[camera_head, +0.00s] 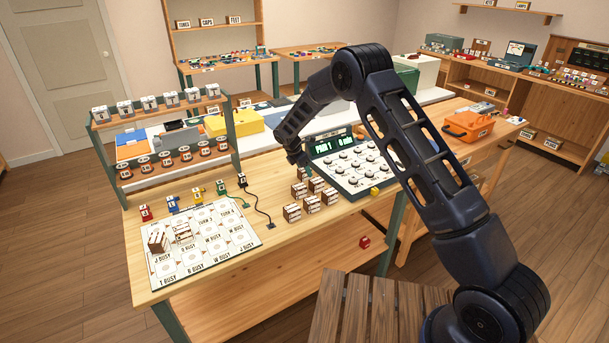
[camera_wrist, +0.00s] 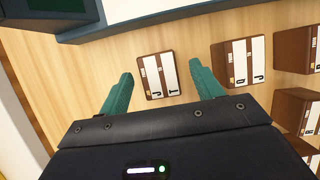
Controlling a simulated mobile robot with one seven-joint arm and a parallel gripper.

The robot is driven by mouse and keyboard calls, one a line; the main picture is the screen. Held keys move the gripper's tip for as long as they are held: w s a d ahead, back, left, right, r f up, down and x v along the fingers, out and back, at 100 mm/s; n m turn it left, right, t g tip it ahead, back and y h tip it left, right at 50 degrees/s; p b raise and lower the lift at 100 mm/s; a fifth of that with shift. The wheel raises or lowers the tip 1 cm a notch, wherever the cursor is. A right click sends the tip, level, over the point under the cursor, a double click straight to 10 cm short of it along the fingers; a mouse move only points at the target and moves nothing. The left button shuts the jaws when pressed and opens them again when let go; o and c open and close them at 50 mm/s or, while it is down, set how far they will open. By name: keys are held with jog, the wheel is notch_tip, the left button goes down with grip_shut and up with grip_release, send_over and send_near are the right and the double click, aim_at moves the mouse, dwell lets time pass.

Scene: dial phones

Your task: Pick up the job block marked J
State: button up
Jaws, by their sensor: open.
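Several brown job blocks with white label strips (camera_head: 311,205) stand in a cluster on the table, left of the dial panel. In the wrist view one block (camera_wrist: 160,75) lies beyond and between my fingertips; its small letters look like J and T. A second block (camera_wrist: 238,62) to its right seems to carry a J too. I cannot tell for certain which is the block marked J. My gripper (camera_wrist: 160,71) is open with green fingers and nothing held. In the head view my gripper (camera_head: 300,160) is above the far end of the cluster, beside the panel.
The dial panel (camera_head: 352,168) reads "PAIR 1 0 min" and stands close to the gripper. A white grid sheet (camera_head: 215,238) at left bears two blocks (camera_head: 157,241). A rack (camera_head: 165,137) stands at the back left.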

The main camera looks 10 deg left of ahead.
jog(key=shift+x, duration=0.85)
jog(key=c, duration=1.1)
jog(key=shift+r, duration=0.1)
